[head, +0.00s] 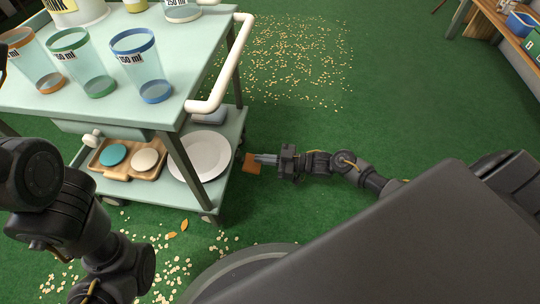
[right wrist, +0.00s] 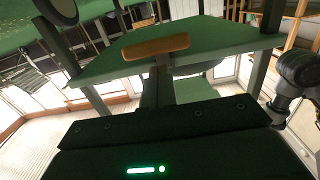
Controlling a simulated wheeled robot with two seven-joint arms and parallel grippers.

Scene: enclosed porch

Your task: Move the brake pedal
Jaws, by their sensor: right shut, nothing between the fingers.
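The brake pedal (head: 252,164) is a small orange-brown plate at the right edge of the cart's lower shelf. In the right wrist view the pedal (right wrist: 155,47) is a flat orange-brown bar ahead of the fingers. My right gripper (head: 264,159) is shut and empty, its fingertips right at the pedal. I cannot tell whether they touch it. The cart (head: 215,178) is pale green, with a white handle. My left arm shows at the lower left, but I cannot make out its gripper.
Clear cups with orange, green and blue rims (head: 142,65) stand on the cart top. The lower shelf holds a white plate (head: 203,153) and a wooden tray (head: 152,172) with discs. Pale flakes (head: 285,60) litter the green floor. Floor right of the cart is mostly open.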

